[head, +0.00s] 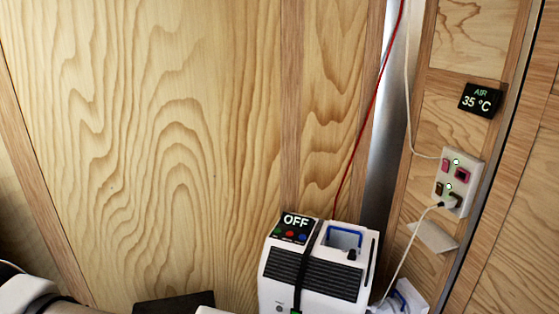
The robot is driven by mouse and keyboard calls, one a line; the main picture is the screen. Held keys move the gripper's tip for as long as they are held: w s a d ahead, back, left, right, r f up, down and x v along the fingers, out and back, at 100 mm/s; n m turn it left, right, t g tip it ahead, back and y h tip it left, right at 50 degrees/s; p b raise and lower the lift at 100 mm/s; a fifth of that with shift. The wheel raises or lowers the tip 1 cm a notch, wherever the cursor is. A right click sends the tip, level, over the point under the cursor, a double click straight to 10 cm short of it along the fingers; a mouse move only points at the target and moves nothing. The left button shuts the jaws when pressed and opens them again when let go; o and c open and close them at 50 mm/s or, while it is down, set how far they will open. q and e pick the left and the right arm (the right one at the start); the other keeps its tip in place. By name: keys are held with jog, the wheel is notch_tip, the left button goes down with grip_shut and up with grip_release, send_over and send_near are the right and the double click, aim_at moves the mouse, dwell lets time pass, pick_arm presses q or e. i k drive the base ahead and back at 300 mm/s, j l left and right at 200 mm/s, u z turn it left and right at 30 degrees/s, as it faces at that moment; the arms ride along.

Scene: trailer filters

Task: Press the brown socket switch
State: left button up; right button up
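A white socket panel (468,163) is fixed to the wood wall at the right of the head view. The small brown switch (440,188) is at its lower left, beside a lit green lamp (449,187). A dark socket with a white-corded plug (453,201) in it is at the lower right. Above are a pink-red switch (446,165), a magenta socket (462,174) and another green lamp (456,162). The brown switch is too small to tell how it is tilted. Neither gripper shows; nothing covers the panel.
A white machine (316,290) with a display reading OFF (296,220) stands below, left of the panel. A red cord (363,120) and white cords hang near it. A sign (480,100) reads AIR 35 °C. A pale small ledge (432,237) sits under the panel.

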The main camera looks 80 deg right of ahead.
aim_at(439, 186)
jog(key=k+z, duration=0.1)
jog(key=z, duration=3.75)
